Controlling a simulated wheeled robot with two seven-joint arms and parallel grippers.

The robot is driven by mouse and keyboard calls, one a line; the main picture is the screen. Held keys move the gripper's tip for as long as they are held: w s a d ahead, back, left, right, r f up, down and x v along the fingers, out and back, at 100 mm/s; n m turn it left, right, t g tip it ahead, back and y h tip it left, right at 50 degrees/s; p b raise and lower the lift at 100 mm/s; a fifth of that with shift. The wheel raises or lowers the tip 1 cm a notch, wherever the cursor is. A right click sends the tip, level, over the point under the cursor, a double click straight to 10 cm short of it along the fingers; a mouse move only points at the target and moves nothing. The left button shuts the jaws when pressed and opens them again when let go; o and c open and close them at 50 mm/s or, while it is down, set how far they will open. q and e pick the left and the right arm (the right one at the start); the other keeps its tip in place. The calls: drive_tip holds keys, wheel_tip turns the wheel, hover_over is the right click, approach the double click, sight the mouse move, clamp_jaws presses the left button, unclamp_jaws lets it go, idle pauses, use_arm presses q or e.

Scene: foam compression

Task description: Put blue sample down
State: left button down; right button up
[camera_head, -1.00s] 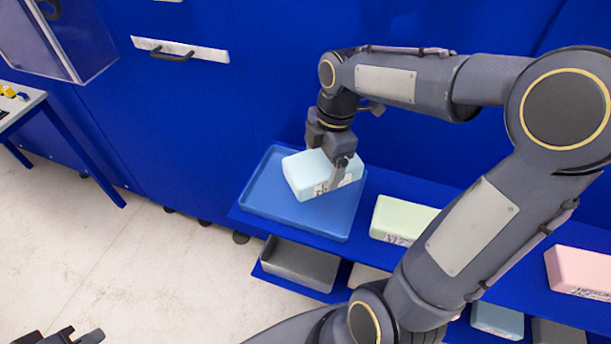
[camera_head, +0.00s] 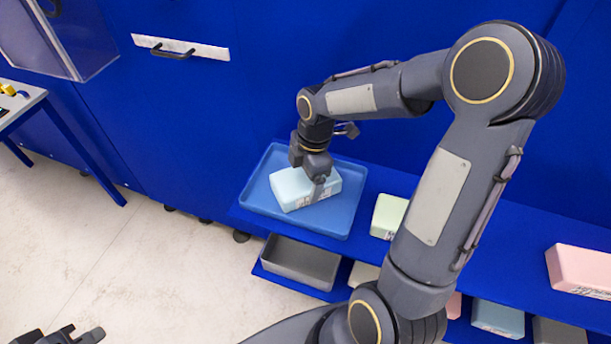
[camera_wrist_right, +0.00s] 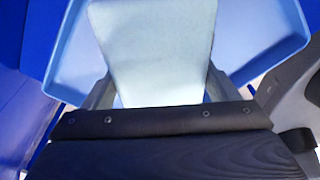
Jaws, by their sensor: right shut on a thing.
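The blue sample is a pale blue foam block (camera_head: 292,188) with dark print on its front side. It is in the blue tray (camera_head: 340,222) on the shelf, and I cannot tell whether it touches the tray floor. My right gripper (camera_head: 317,186) is shut on the block from above. In the right wrist view the block (camera_wrist_right: 155,45) lies between the fingers of the right gripper (camera_wrist_right: 158,90), over the tray (camera_wrist_right: 270,30). My left gripper (camera_head: 70,336) shows only in part at the bottom left, away from the tray; its jaws are unclear.
A green block (camera_head: 387,214) stands on the shelf right of the tray, partly behind my right arm. A pink block (camera_head: 582,268) is further right. A grey bin (camera_head: 300,262) sits below the tray. A blue wall rises behind the shelf.

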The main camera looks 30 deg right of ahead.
drive_tip(key=o, duration=1)
drive_tip(key=shift+f, duration=0.1)
drive_tip(key=shift+c, duration=0.2)
wheel_tip(320, 180, up, 11)
drive_tip(key=d, duration=0.2)
drive_tip(key=s+a+m+t+y, duration=0.1)
drive_tip(key=s+a+m+t, duration=0.1)
drive_tip(key=s+m, duration=0.6)
drive_tip(key=s+a+m+t+y, duration=0.1)
drive_tip(key=s+a+m+t, duration=0.2)
drive_tip(key=s+m, duration=0.6)
drive_tip(key=shift+a+m+p, duration=0.45)
drive_tip(key=shift+a+m, duration=0.05)
drive_tip(key=shift+m, duration=0.5)
